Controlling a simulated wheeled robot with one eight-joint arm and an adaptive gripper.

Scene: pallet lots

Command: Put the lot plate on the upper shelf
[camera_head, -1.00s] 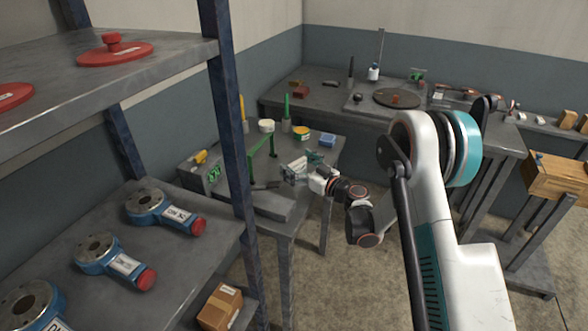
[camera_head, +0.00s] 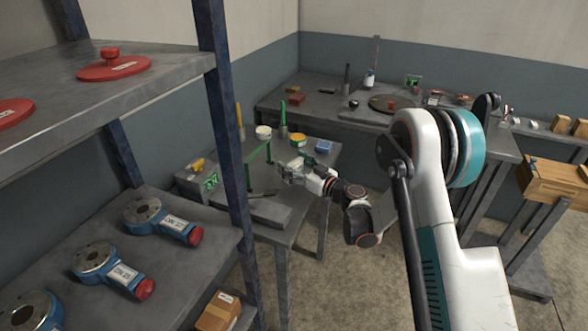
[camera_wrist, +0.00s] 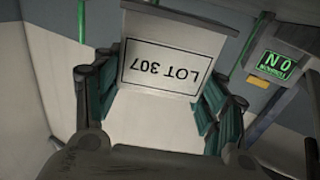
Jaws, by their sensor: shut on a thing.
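The lot plate (camera_wrist: 158,62) is a white plate marked "LOT 307", which reads upside down in the wrist view. My gripper (camera_wrist: 160,105) is shut on it, with green-padded fingers on either side. In the head view my gripper (camera_head: 292,172) is over the small bench at the centre, and the plate there is small and hard to make out. The upper shelf (camera_head: 165,72) is a grey metal board at the upper left, far to the left of my gripper. Two red lids (camera_head: 113,67) rest on it, one cut off by the picture edge.
A blue rack post (camera_head: 226,130) stands between the shelves and my gripper. The lower shelf (camera_head: 205,262) carries blue flanged parts with red caps (camera_head: 160,220). A green frame (camera_head: 258,165), jars and a green-lit device (camera_head: 210,183) crowd the small bench.

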